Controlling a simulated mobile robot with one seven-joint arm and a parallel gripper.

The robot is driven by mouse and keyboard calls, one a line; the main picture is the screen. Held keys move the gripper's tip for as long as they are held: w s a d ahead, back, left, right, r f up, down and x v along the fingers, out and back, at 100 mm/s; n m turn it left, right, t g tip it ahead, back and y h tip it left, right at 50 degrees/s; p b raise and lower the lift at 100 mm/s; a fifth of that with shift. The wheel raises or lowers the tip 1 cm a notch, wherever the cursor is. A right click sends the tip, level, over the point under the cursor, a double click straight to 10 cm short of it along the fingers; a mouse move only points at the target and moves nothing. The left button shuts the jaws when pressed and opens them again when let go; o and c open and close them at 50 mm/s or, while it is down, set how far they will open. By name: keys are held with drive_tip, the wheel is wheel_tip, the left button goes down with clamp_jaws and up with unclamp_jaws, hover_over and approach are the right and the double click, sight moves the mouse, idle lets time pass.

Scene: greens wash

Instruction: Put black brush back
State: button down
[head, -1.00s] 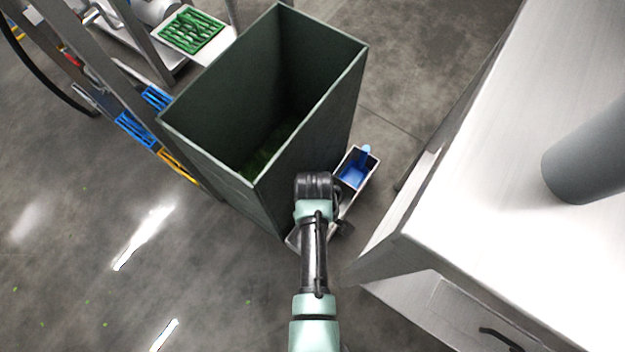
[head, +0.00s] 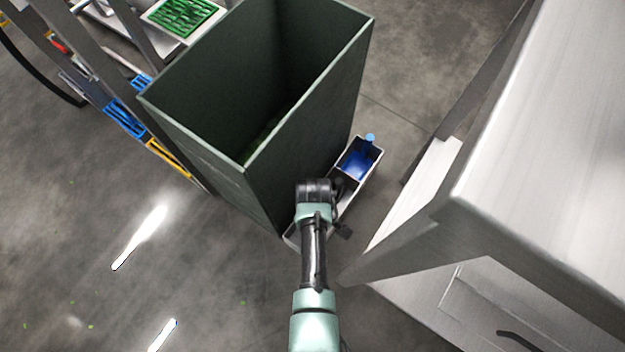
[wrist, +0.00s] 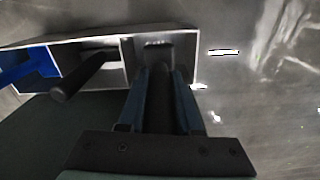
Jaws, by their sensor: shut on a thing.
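In the wrist view, my gripper (wrist: 160,80) is shut on a black brush (wrist: 158,98), with its dark handle running between the two fingers. The brush's far end (wrist: 158,50) shows at the right-hand compartment of a light-walled caddy (wrist: 85,43). I cannot tell whether it touches the caddy's floor.
A blue scoop (head: 358,162) sits in the caddy's far compartment. Another dark handle (wrist: 80,80) sticks out of the middle compartment. The open bin (head: 305,150) stands close on the left. A steel counter (head: 540,170) is on the right. Floor is clear at lower left.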

drive_tip(key=shift+f+b, duration=2.2)
drive_tip(key=shift+f, duration=1)
drive_tip(key=shift+f+b, duration=0.55)
drive_tip(key=shift+f, duration=0.15)
drive_tip(key=c, duration=0.5)
unclamp_jaws()
